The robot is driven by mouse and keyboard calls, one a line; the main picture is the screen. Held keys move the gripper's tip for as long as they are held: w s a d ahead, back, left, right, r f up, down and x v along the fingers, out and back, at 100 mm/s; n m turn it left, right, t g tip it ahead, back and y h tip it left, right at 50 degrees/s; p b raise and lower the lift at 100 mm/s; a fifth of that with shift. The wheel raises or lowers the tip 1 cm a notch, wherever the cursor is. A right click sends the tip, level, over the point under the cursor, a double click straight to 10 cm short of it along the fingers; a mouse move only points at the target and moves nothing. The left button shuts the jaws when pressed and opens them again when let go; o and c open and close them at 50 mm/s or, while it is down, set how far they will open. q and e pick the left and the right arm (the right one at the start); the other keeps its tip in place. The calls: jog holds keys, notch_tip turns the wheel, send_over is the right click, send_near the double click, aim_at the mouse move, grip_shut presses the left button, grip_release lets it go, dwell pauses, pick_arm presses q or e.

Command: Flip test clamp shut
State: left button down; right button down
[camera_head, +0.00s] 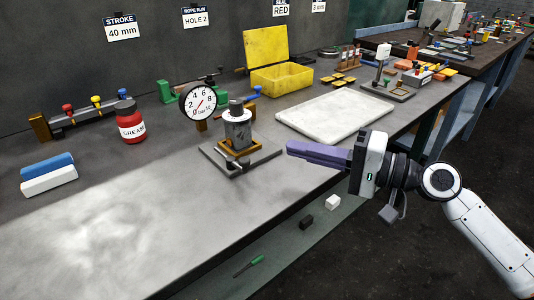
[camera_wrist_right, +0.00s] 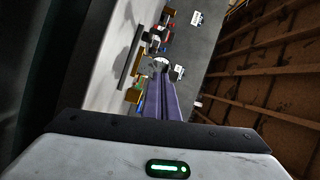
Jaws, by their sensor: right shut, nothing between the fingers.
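The test clamp (camera_head: 241,155) stands on the workbench, on a flat grey base plate. It has an orange-brown frame around an upright grey metal cylinder (camera_head: 237,132) with a dark top. A small metal lever shows low at its front; I cannot tell whether the clamp is open or shut. My right gripper (camera_head: 291,148) is shut and empty, its purple fingers pointing left, to the right of the clamp and apart from it. Its fingers (camera_wrist_right: 161,98) also show in the right wrist view, with the small, unclear bench items beyond. My left gripper is not in view.
A round pressure gauge (camera_head: 198,102) stands behind the clamp. A white tray (camera_head: 335,116) lies to the right, with an open yellow box (camera_head: 282,78) behind it. A red grease jar (camera_head: 131,122) and blue and white blocks are at left. The front left bench is clear.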

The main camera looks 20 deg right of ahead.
jog(key=p+x, duration=0.1)
jog(key=x, duration=0.4)
jog(key=shift+r, duration=0.2)
jog(key=a, duration=0.1)
jog(key=s+a+f+p, duration=0.1)
jog(key=shift+s+a, duration=0.25)
jog(key=shift+a, duration=0.1)
jog(key=shift+s+a, duration=0.2)
jog(key=shift+a, duration=0.15)
jog(key=shift+f, duration=0.1)
